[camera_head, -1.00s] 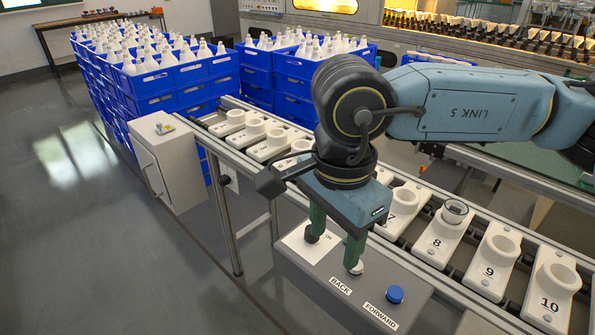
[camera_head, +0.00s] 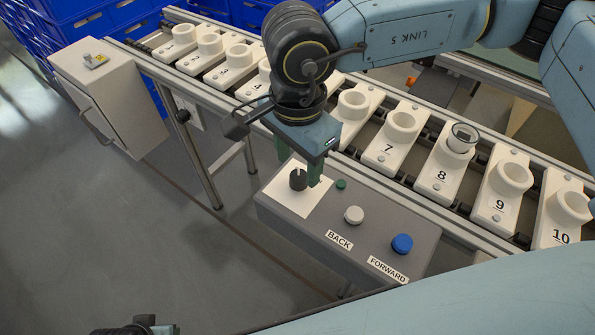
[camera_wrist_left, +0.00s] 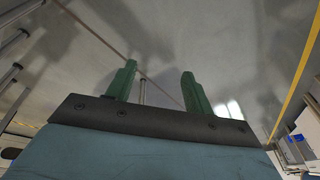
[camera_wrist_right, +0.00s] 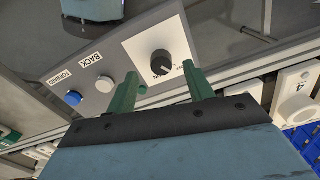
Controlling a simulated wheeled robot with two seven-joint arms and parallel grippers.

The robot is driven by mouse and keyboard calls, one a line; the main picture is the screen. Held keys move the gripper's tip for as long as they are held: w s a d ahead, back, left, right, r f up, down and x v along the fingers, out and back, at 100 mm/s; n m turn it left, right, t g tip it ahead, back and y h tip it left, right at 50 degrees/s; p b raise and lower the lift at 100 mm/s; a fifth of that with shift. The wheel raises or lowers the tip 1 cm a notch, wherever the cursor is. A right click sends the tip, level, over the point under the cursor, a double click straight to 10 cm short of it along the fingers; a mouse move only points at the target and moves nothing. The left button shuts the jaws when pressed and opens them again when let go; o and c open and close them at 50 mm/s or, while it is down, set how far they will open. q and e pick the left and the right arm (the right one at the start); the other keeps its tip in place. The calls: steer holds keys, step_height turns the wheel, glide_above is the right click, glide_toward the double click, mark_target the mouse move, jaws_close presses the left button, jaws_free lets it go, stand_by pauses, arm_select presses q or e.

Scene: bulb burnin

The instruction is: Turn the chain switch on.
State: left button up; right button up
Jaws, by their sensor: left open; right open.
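The chain switch, a black rotary knob (camera_head: 298,179), stands on a white plate (camera_head: 318,203) at the left end of the grey control panel (camera_head: 280,215). In the right wrist view the knob (camera_wrist_right: 162,63) sits between small ON and OFF marks; I cannot surely tell which it points to. My right gripper (camera_head: 300,167) is open and empty, its green fingers close to the knob at its far side. In the right wrist view the fingertips (camera_wrist_right: 162,75) lie either side of the knob, not shut on it. My left gripper (camera_wrist_left: 158,71) is open and empty over bare floor.
The panel also carries a green light (camera_head: 341,184), a white BACK button (camera_head: 354,215) and a blue FORWARD button (camera_head: 402,244). Behind it runs a conveyor with numbered white holders (camera_head: 403,121). A grey box (camera_head: 110,95) stands at left. Floor before the panel is clear.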

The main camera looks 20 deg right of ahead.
mark_target(298, 176)
arm_select(q)
steer(key=shift+w+d+r, duration=0.1)
steer(key=shift+d+r, duration=0.1)
steer(key=shift+r, duration=0.3)
steer(key=shift+d+r, duration=0.2)
steer(key=shift+r, duration=0.25)
arm_select(e)
steer(key=shift+f, duration=1.55)
steer(key=shift+w, duration=0.1)
arm_select(q)
steer(key=shift+b, duration=0.3)
arm_select(e)
steer(key=c, duration=1)
